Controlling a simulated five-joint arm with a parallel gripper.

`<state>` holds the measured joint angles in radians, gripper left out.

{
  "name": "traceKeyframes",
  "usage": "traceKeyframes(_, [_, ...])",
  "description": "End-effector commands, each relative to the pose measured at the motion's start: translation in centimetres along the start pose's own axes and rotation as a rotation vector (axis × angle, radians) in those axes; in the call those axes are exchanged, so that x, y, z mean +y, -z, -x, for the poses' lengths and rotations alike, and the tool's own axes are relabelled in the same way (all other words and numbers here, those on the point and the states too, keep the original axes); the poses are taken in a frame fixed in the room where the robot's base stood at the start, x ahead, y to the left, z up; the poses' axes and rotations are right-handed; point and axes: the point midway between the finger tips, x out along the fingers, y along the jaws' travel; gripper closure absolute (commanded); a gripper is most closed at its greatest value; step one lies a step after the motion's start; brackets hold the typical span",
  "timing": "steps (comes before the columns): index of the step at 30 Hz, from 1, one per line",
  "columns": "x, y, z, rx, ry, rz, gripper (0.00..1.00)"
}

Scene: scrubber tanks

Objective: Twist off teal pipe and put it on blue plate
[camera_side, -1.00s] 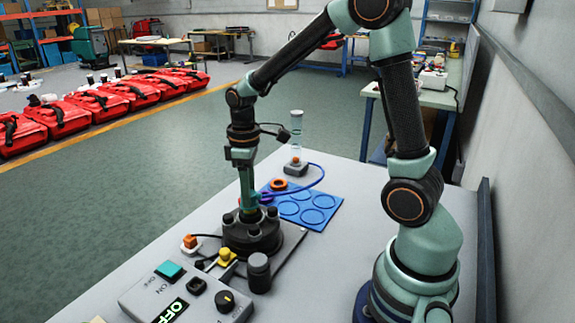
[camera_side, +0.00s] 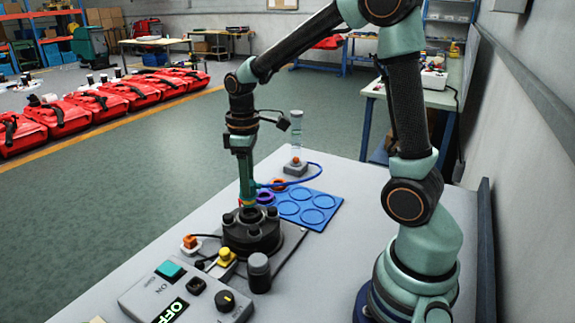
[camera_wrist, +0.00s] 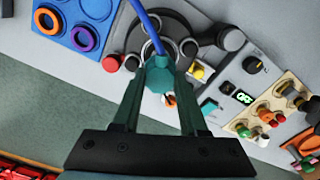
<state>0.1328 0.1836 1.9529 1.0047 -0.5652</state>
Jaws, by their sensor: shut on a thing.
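My gripper (camera_side: 247,190) is shut on the teal pipe (camera_wrist: 158,74), which shows between both jaws in the wrist view. A blue hose (camera_wrist: 147,25) runs from the pipe; in the side view it curves back to a small stand. In the side view the pipe is mostly hidden by the jaws, with a small yellow-red end below. It is above the black round base (camera_side: 251,236) and looks apart from it. The blue plate (camera_side: 322,201) with round recesses lies behind and to the right. An orange ring (camera_wrist: 47,20) and a purple ring (camera_wrist: 84,38) are on its left side.
A clear cylinder on a grey stand (camera_side: 296,168) is behind the plate. A control box (camera_side: 185,297) with a teal button and an OFF display is in front. A yellow knob (camera_side: 225,256) and a dark cylinder (camera_side: 259,272) stand near the base.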

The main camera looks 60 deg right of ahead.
Motion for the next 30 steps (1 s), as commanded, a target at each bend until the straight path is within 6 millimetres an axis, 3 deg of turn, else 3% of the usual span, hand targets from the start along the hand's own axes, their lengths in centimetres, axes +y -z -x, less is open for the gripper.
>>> traceKeyframes(15, [0.0, 0.0, 2.2, 0.001, -0.001, 0.000, 1.00])
traceKeyframes(26, [0.0, 0.0, 2.4, 0.000, 0.000, -0.001, 1.00])
traceKeyframes(30, [1.2, -0.6, 2.7, 0.001, -0.001, -0.024, 1.00])
